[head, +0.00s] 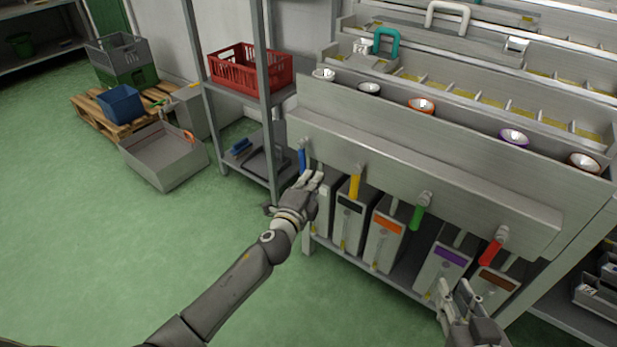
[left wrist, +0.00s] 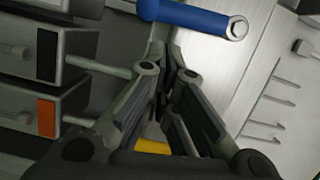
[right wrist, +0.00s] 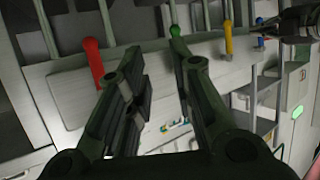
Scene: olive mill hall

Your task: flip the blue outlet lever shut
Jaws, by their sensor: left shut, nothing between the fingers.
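The blue outlet lever (head: 302,160) sits at the left end of the steel trough front and hangs roughly downward in the head view. In the left wrist view the blue lever (left wrist: 192,18) lies across the top, just beyond the fingertips. My left gripper (head: 313,178) is shut and empty, just below the blue lever; whether it touches the lever is unclear. It also shows in the left wrist view (left wrist: 163,65). My right gripper (head: 460,296) is open and empty, low in front of the red lever; it also shows in the right wrist view (right wrist: 157,62).
Yellow (head: 355,182), green (head: 417,216) and red (head: 490,251) levers hang along the same trough front (head: 420,170). Metal cans with coloured labels, such as the orange-labelled one (head: 384,244), stand underneath. A shelf rack (head: 273,130) stands close left. Green floor (head: 150,240) is clear.

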